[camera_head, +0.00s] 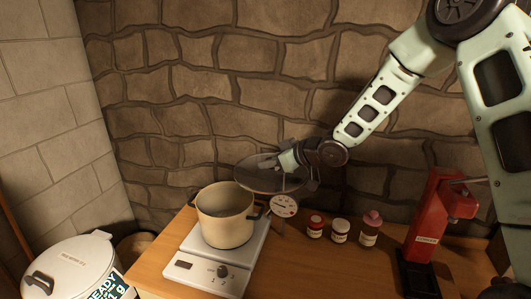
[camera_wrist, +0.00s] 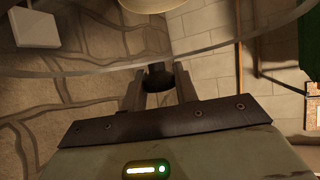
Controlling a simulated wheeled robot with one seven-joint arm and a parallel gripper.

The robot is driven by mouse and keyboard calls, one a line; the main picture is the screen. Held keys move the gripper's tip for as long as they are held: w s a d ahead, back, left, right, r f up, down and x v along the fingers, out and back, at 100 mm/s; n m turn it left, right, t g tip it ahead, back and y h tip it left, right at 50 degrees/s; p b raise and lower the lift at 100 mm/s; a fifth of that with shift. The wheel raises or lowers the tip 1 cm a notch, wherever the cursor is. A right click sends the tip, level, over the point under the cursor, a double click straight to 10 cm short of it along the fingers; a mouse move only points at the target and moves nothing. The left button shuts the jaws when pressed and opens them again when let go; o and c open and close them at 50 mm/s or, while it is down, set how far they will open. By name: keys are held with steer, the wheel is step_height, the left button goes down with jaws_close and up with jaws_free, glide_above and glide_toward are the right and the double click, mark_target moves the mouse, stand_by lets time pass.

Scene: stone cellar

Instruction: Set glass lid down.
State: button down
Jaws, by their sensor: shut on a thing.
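The glass lid (camera_head: 258,183) is a round, see-through disc in the head view, up in the air behind and right of the pot. My gripper (camera_head: 297,160) is at the lid's right side. In the wrist view my gripper (camera_wrist: 158,92) is shut on the lid's dark knob (camera_wrist: 157,78), and the lid's clear edge (camera_wrist: 110,69) crosses the picture. The cream pot (camera_head: 226,222) stands uncovered on a white hot plate (camera_head: 213,262) on the wooden table. The lid's far underside is partly hidden by my gripper.
A dial gauge (camera_head: 283,205) stands right of the pot. Small jars (camera_head: 340,232) and a red dispenser (camera_head: 434,221) stand further right. A large white lidded vessel (camera_head: 72,268) is at the lower left. Some tabletop (camera_head: 300,270) in front of the jars is clear.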

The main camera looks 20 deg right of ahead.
steer(key=s+d+f+m+t+h, duration=0.1)
steer(key=s+d+f+m+h, duration=0.2)
steer(key=f, duration=0.6)
steer(key=s+d+f+m+t+h, duration=0.1)
steer(key=s+d+f+m+h, duration=0.3)
steer(key=s+d+f, duration=0.3)
step_height(320, 180, down, 2)
steer(key=shift+s+d+f+m, duration=0.1)
steer(key=shift+s+d+m, duration=0.1)
steer(key=shift+s+m, duration=0.15)
